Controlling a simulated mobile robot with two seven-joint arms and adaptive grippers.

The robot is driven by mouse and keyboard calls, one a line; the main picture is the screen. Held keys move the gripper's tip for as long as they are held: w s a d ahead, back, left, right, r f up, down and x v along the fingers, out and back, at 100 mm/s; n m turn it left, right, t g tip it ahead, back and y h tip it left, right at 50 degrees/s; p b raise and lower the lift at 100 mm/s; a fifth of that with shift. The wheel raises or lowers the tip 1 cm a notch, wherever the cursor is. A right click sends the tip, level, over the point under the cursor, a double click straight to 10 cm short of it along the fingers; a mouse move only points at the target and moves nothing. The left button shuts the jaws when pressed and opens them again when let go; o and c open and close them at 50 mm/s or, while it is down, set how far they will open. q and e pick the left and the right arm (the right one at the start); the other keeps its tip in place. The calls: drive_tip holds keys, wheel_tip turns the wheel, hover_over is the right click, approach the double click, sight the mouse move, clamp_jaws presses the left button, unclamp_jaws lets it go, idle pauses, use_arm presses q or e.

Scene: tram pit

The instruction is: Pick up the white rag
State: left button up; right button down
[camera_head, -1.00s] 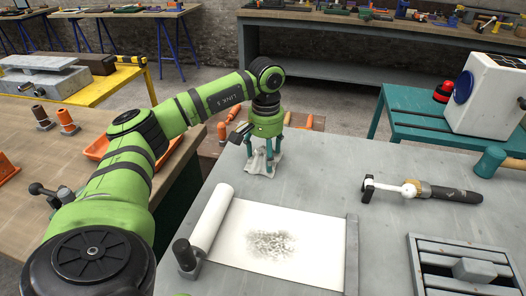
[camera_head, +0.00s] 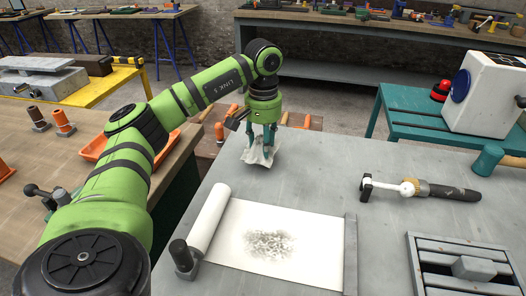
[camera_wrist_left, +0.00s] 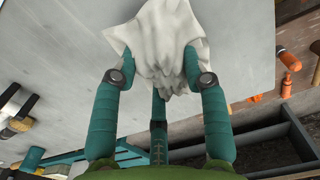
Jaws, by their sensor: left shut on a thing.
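The white rag (camera_head: 257,155) is crumpled and hangs between the fingers of my left gripper (camera_head: 262,142), near the back left edge of the grey table. The gripper points down and is shut on the rag. In the left wrist view the rag (camera_wrist_left: 160,45) bunches up between the teal fingers of the gripper (camera_wrist_left: 158,65) and spreads beyond their tips. The rag appears slightly above the table top; its lowest part is close to the surface. My right gripper does not show.
On the grey table (camera_head: 320,165) lie a white paper sheet with a roll (camera_head: 290,240), a black-handled tool (camera_head: 430,190) and a slatted metal grate (camera_head: 470,268). A teal mallet (camera_head: 490,160) is at the right. A wooden bench (camera_head: 90,175) stands left.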

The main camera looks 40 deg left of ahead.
use_arm(q)
drive_tip(key=w+d+r, duration=0.3)
drive_tip(key=d+r, duration=0.4)
drive_tip(key=d, duration=0.4)
drive_tip(key=shift+d+r, duration=0.2)
drive_tip(key=shift+r, duration=0.1)
drive_tip(key=shift+w, duration=0.1)
